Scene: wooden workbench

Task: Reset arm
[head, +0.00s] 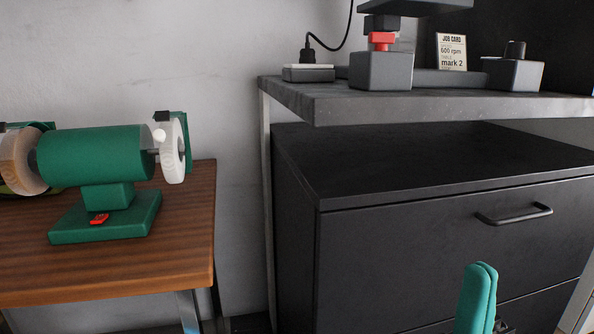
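My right gripper (477,298) shows at the bottom right of the head view. Its two teal fingers point up and lie against each other, with only a thin line between them and nothing visible in their grip. It is in front of the black drawer cabinet (400,245), and the lower part of the gripper is cut off by the picture edge. My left gripper is not in view.
A green bench grinder (95,155) with a red switch stands on a wooden workbench (180,255) at left. At right, a dark grey bench (440,108) holds a machine base (380,72) and a job card (451,52). A drawer handle (514,214) sticks out from the cabinet.

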